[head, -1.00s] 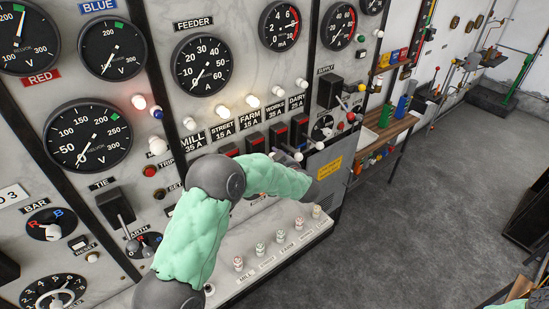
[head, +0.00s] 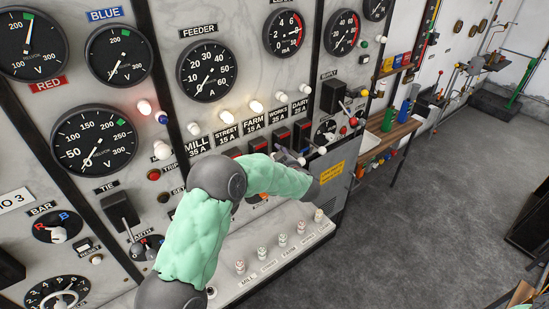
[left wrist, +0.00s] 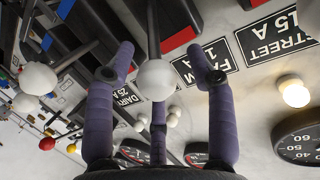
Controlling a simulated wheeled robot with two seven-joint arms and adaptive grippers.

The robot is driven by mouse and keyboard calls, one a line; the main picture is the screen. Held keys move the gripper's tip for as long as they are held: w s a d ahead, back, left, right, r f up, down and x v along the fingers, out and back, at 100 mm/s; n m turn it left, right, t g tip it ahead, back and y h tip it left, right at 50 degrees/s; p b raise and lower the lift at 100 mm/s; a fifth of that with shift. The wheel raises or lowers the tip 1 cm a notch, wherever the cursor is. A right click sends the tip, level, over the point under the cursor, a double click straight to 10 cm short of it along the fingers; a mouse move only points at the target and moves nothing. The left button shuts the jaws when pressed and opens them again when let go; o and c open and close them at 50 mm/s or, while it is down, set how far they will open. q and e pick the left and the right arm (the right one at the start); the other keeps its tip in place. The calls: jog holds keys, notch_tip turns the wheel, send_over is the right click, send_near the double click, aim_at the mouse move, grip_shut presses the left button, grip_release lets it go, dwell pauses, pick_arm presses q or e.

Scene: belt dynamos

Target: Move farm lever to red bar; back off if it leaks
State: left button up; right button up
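My left gripper (left wrist: 160,52) is open, its purple fingers on either side of a white lever knob (left wrist: 156,80) in the left wrist view. I cannot tell whether they touch it. The knob's dark stem runs up beside the FARM label (left wrist: 203,62), so it appears to be the farm lever. In the head view, my forearm hides most of that lever and the gripper; the FARM 15 A label (head: 253,119) shows above. The RED plate (head: 50,84) sits under the left voltmeter. The mA meter (head: 292,33) is at the top. My right gripper is out of view.
Neighbouring white-knobbed levers (left wrist: 40,78) stand close to the left finger. The STREET label (left wrist: 280,35) and a lit lamp (left wrist: 294,92) are on the right. A row of small posts (head: 262,253) lies on the ledge below my arm. The floor (head: 410,230) at right is open.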

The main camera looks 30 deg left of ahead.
pick_arm(q)
jog(key=shift+f, duration=0.15)
jog(key=shift+s+d, duration=0.25)
jog(key=shift+d, duration=0.25)
jog(key=v, duration=1.1)
jog(key=shift+s+a, duration=0.1)
